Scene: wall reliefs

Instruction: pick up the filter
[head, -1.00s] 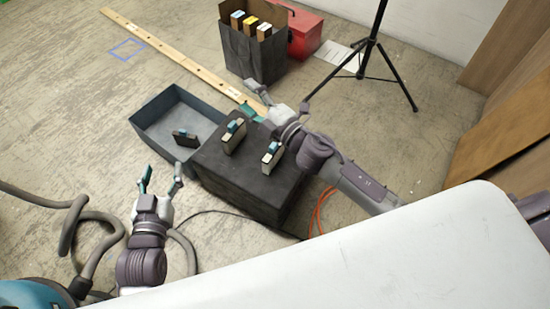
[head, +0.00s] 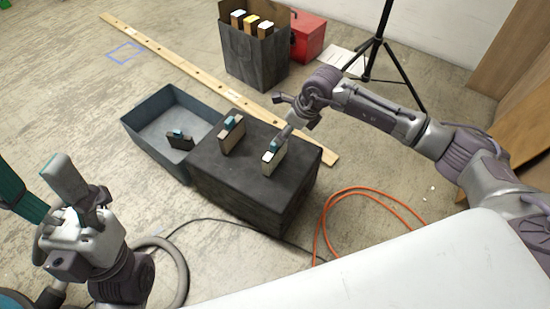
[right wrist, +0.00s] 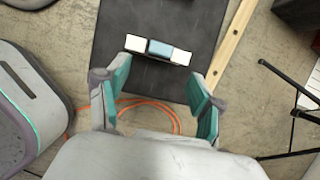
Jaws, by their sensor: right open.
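Two beige filters with teal and white tops stand upright on the black box (head: 240,192): a left filter (head: 231,137) and a right filter (head: 274,157). A darker filter (head: 180,141) is in the grey-blue bin (head: 150,128). My right gripper (head: 284,136) is above the right filter in the head view, its fingertips partly hidden. In the right wrist view its teal fingers (right wrist: 158,92) are spread and empty, with one filter (right wrist: 158,50) ahead, beyond the tips and roughly centred. My left gripper (head: 36,178) is open and empty at the left, away from the box.
A wooden plank (head: 190,68) crosses the floor. An orange cable (head: 345,192) lies right of the box. A white surface (head: 380,270) fills the front.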

